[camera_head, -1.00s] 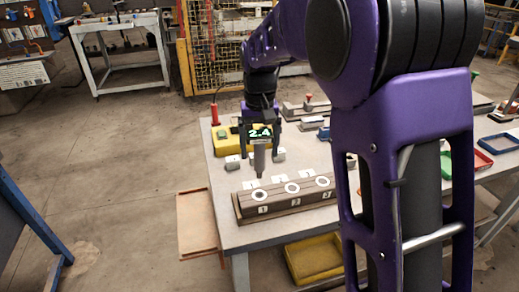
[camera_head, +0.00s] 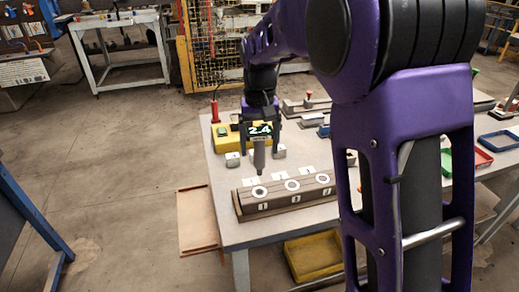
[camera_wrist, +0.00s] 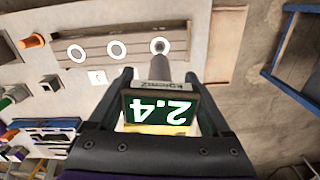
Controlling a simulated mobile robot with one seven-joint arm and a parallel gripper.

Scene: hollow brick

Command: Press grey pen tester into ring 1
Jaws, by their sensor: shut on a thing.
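My gripper (camera_head: 260,140) is shut on the grey pen tester (camera_head: 259,158), which hangs upright with its tip down. The tester's lit display (camera_wrist: 160,108) reads 2.4. The brown block (camera_head: 300,200) below carries a row of three white rings with dark centres. Ring 1 (camera_head: 259,191) is the leftmost in the head view, above the label 1. The tester's tip appears a little above ring 1, apart from it. In the wrist view the shaft (camera_wrist: 160,70) points towards ring 1 (camera_wrist: 159,46), the rightmost there.
Rings 2 (camera_head: 292,185) and 3 (camera_head: 323,179) lie along the same block. Small metal blocks (camera_head: 233,159) and a yellow box (camera_head: 225,135) stand behind. A red-handled thing (camera_head: 215,112) stands at the table's back left. The table in front of the block is clear.

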